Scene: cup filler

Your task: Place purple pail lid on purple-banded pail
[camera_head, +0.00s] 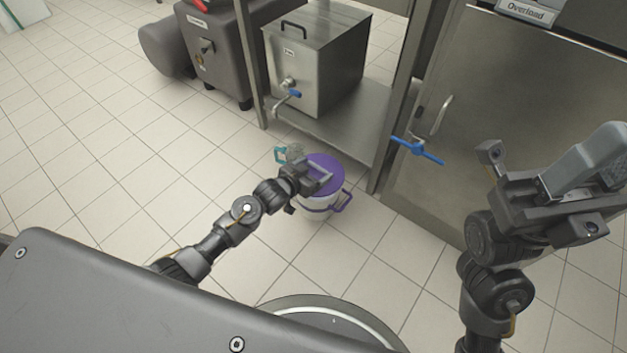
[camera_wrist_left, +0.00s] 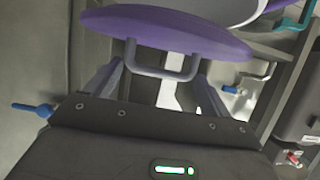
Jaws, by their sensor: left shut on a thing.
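The purple pail lid (camera_head: 325,172) is a flat disc with a grey loop handle. My left gripper (camera_head: 322,178) is shut on that handle, which also shows between the fingers in the left wrist view (camera_wrist_left: 165,73). In the head view the lid covers the top of the purple-banded pail (camera_head: 318,206), a white pail with a purple side handle, standing on the floor. In the left wrist view part of the pail (camera_wrist_left: 232,10) shows beyond the lid (camera_wrist_left: 170,38). I cannot tell whether lid and rim touch. My right gripper (camera_head: 541,190) is open and empty at the right.
A teal-handled pail (camera_head: 282,154) stands close behind and left of the purple one, partly hidden. A steel tank with a blue-handled tap (camera_head: 292,93) sits on a low shelf (camera_head: 345,130). A steel cabinet (camera_head: 450,190) stands right. Tiled floor is free at left.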

